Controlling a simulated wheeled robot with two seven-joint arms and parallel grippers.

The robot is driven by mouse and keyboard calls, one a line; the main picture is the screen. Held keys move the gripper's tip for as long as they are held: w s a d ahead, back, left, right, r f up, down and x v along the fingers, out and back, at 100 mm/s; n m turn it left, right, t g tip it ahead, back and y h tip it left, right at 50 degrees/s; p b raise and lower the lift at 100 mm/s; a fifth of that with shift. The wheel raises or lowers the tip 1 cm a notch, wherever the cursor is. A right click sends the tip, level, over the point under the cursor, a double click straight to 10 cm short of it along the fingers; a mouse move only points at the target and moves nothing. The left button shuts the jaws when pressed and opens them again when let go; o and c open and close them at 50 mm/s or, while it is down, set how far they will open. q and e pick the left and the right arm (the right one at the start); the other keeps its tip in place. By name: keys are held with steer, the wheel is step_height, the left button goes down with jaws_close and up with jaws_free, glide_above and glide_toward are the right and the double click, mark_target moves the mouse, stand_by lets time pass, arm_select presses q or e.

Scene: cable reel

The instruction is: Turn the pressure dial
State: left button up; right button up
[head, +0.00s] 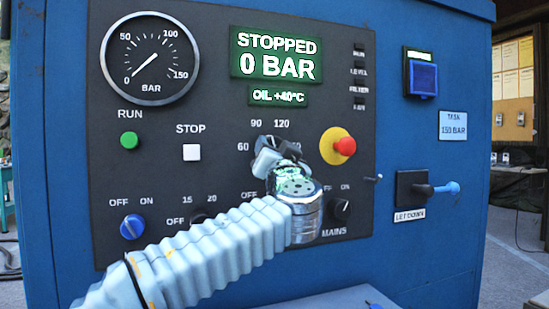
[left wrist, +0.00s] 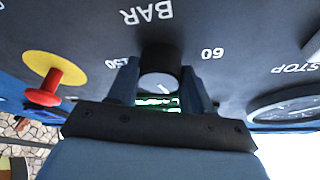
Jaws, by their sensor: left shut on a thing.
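My left gripper (head: 272,153) reaches the dark control panel from below, with its fingers against the panel at the pressure dial. In the left wrist view the round dark dial knob (left wrist: 160,82) sits between the two fingers, which are shut on it. A short white mark shows on the knob. The scale reads 60, 90 and 120 in the head view; 150 and BAR show in the left wrist view. In the head view the gripper hides most of the dial. The gauge (head: 150,58) needle points at 0. The green display (head: 276,54) reads STOPPED, 0 BAR. My right gripper is not in view.
A red stop button (head: 345,146) on a yellow disc is just right of the dial. A green RUN button (head: 129,140), a white STOP button (head: 191,152) and a blue switch (head: 132,227) are left. A TASK label (head: 453,126) reads 150 BAR above a blue-tipped lever (head: 447,188).

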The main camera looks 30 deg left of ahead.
arm_select(q)
steer(key=shift+s+a+r+m+h+p, duration=0.1)
steer(key=shift+m+h+p, duration=0.55)
steer(key=shift+m, duration=1.15)
steer(key=shift+d+r+m+h+p, duration=0.1)
steer(key=shift+m+h+p, duration=0.2)
steer(key=shift+m+h, duration=1.05)
steer(key=shift+s+a+r+m+h+p, duration=0.1)
steer(key=shift+m+h+p, duration=0.3)
steer(key=shift+m, duration=1.85)
steer(key=shift+f+m, duration=0.1)
steer(key=shift+m, duration=0.2)
steer(key=o, duration=1)
steer(key=shift+o, duration=0.2)
